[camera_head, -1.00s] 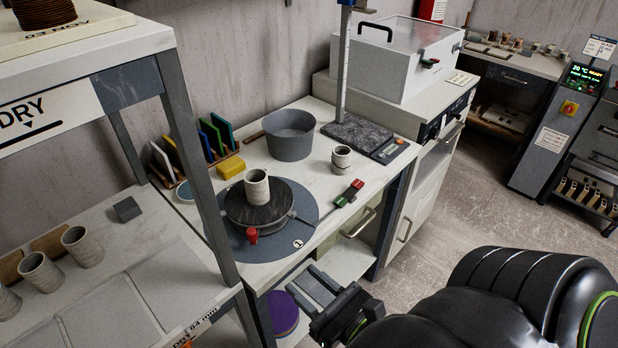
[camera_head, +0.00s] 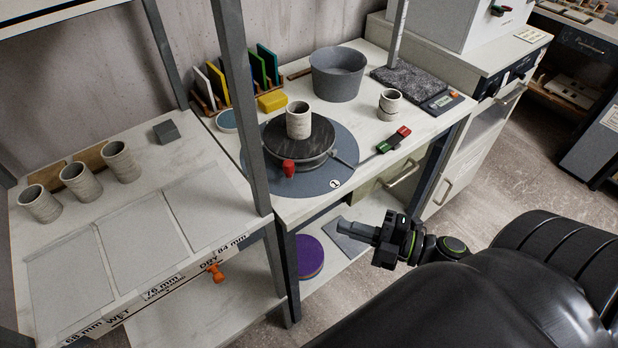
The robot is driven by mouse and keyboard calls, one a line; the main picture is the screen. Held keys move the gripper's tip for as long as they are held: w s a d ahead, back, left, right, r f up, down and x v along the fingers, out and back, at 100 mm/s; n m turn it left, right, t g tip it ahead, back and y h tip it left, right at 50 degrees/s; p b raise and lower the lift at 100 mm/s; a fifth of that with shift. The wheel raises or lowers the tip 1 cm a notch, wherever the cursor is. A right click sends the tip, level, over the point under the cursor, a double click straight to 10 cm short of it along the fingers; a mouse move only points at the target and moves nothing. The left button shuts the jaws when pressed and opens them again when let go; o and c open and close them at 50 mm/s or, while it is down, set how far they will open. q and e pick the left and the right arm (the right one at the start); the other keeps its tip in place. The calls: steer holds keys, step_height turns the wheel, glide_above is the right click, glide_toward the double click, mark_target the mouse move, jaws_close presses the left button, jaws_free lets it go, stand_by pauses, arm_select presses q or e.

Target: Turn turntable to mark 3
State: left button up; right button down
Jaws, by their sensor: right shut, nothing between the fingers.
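The turntable (camera_head: 290,148) has a dark round top and sits on a wider blue-grey disc (camera_head: 262,172) on the worktable. A grey clay cup (camera_head: 298,120) stands upright on the top. A red knob (camera_head: 288,168) is at the turntable's front-left edge. A round white label (camera_head: 335,183), which looks like a 2, is at the disc's front right. A thin grey pointer or rod (camera_head: 343,160) reaches out to the right. My right gripper (camera_head: 338,227) is shut and empty, pointing left in front of the table, below and apart from the turntable. My left gripper is out of view.
A rack post (camera_head: 240,110) stands close left of the turntable and hides part of the disc. A purple disc (camera_head: 308,257) lies on the lower shelf.

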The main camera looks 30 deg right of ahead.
mark_target(308, 184)
steer(key=w+d+r+m+g+y+b, duration=0.25)
steer(key=w+d+m, duration=0.45)
steer(key=m, duration=0.5)
steer(key=x, duration=0.5)
steer(key=r+x, duration=0.1)
steer(key=x, duration=0.2)
steer(key=shift+w, duration=0.1)
steer(key=shift+x, duration=1.35)
steer(key=shift+f, duration=0.1)
